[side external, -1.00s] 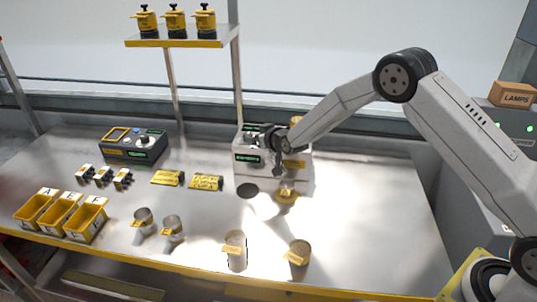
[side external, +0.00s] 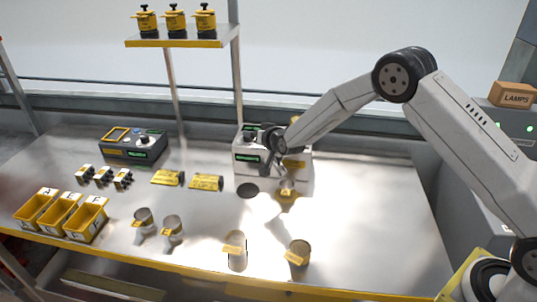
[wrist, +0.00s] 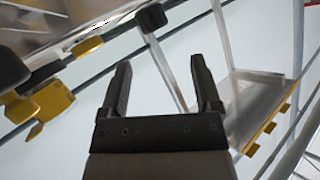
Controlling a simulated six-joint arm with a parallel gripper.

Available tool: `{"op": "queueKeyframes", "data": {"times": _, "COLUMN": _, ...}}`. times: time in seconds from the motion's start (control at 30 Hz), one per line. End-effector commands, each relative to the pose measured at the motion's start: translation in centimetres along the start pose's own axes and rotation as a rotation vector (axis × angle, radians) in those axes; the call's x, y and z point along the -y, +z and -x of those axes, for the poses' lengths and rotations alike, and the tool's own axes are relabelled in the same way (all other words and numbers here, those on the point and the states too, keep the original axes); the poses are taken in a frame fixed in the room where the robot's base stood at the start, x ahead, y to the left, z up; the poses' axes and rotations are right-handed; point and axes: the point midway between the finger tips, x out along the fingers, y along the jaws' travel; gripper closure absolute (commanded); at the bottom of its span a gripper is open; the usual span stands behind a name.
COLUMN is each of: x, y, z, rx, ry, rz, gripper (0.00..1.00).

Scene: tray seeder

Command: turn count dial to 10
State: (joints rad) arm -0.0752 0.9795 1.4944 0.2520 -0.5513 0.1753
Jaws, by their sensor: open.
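The white seeder machine (side external: 299,172) stands at the back of the bench, with a small green-lit display (side external: 246,158) on its front. My gripper (side external: 267,163) is at the machine's front, close to the right of the display. In the wrist view my gripper (wrist: 160,75) is open, with nothing held between its fingers. I cannot make out the count dial or its setting; my gripper and wrist cover part of the machine's face. A dark knob-like part (wrist: 151,17) shows beyond the fingers in the wrist view; I cannot tell what it is.
A grey control box (side external: 133,148) stands at the back left. Yellow bins (side external: 87,221) and several metal cups (side external: 235,250) are along the front. A cup (side external: 287,188) stands before the machine. A shelf (side external: 180,41) with yellow-black canisters is above. The bench's right side is clear.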

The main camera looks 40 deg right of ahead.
Motion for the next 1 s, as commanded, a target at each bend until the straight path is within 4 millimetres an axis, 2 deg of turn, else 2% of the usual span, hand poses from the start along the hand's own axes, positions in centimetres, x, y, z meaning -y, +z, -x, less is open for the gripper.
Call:
{"op": "queueKeyframes", "data": {"times": 0.53, "x": 1.4, "y": -0.8, "z": -0.8, "rx": -0.157, "ry": 0.065, "rz": -1.089, "gripper": 0.19}}
{"op": "queueKeyframes", "data": {"times": 1.0, "x": 2.1, "y": -0.2, "z": -0.8, "rx": -0.351, "ry": 0.049, "rz": -2.024, "gripper": 0.19}}
